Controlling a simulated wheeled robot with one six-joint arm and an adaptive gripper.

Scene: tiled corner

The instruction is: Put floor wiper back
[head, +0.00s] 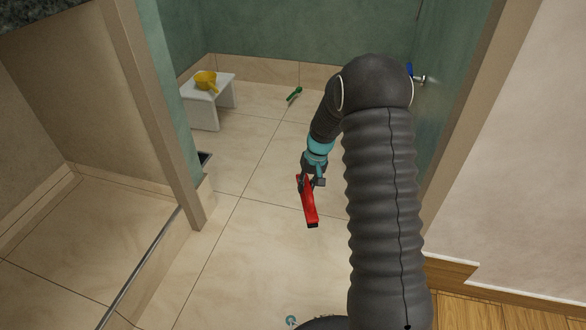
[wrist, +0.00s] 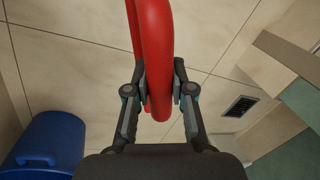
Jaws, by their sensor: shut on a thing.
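The red floor wiper (head: 309,205) is in my gripper (head: 312,178), held above the tiled floor, with its black end pointing down toward the viewer in the head view. In the wrist view my gripper (wrist: 160,92) is shut with its two fingers on either side of the red wiper (wrist: 154,40). Its red part runs up and out of the top of that view, so the rest of it is hidden there.
A white stool (head: 225,93) bears a yellow scoop (head: 206,80). A green brush (head: 294,94) lies on the floor. A blue bucket (wrist: 52,144) and a dark floor drain (wrist: 240,106) show in the wrist view. A metal fitting (head: 421,79) is on the right wall. Door frame posts flank the opening.

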